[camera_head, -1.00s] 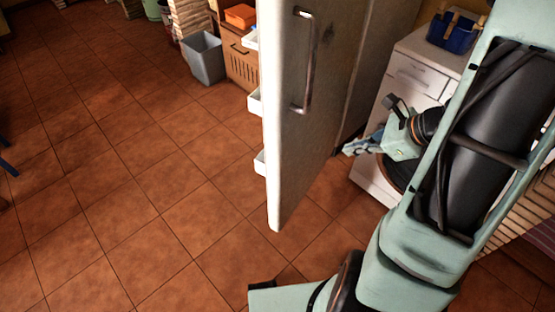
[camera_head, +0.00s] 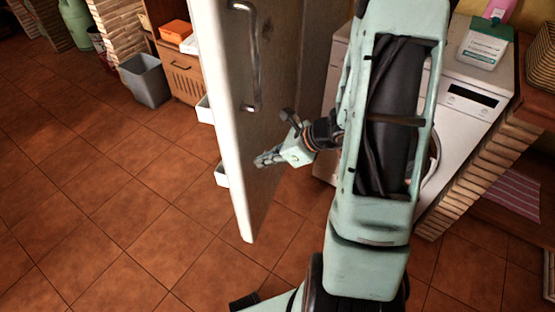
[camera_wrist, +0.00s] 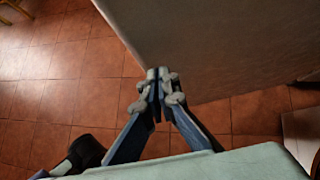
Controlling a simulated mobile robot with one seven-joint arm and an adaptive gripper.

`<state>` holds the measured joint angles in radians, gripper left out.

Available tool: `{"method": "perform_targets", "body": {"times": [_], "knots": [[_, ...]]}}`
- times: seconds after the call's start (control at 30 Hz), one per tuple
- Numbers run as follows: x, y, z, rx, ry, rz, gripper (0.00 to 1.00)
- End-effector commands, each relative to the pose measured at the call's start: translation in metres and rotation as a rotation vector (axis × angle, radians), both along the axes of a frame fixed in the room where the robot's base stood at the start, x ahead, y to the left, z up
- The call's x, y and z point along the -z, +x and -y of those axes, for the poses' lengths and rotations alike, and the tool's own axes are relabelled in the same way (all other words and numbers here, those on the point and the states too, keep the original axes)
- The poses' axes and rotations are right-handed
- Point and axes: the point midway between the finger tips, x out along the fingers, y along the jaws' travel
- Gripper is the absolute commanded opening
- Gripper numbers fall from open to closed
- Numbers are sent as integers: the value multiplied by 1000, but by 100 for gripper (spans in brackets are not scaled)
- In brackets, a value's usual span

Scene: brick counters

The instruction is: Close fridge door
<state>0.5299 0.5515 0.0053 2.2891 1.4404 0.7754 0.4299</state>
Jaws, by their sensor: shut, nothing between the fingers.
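The fridge door (camera_head: 225,110) stands open in the head view, with its pale edge and grey outer face towards me. Its dark metal handle (camera_head: 252,60) is on the upper part of that face. White door shelves (camera_head: 222,174) stick out on the far left side of the door. My gripper (camera_head: 262,161) is shut and empty in front of the lower outer face, below the handle. In the wrist view the shut fingertips (camera_wrist: 157,75) overlap the lower edge of the door panel (camera_wrist: 220,40). I cannot tell whether they touch it.
A white washing machine (camera_head: 455,100) stands right of the door, behind my arm, with a bottle (camera_head: 485,43) on top. A grey bin (camera_head: 145,80) and a wooden cabinet (camera_head: 182,77) stand at the back left. The tiled floor (camera_head: 100,200) left of the door is clear.

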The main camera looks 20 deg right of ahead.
Motion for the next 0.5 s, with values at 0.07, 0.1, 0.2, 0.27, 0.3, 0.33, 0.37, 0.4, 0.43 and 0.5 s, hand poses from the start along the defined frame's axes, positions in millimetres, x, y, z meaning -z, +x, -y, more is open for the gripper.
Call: {"method": "perform_targets", "body": {"times": [0.07,0.1,0.2,0.27,0.3,0.33,0.37,0.4,0.43,0.5], "knots": [[-1,7,-9,-3,0,2,0],[-1,10,-12,-1,0,2,0],[-1,15,-17,-1,-1,1,0],[-1,16,-19,-1,-1,1,0],[-2,17,-19,-1,-1,1,0],[-2,17,-20,0,-1,1,0],[-2,17,-20,0,-1,1,0],[-2,17,-20,0,-1,1,0],[-2,17,-20,0,-1,1,0],[-2,17,-20,0,-1,1,0]]}}
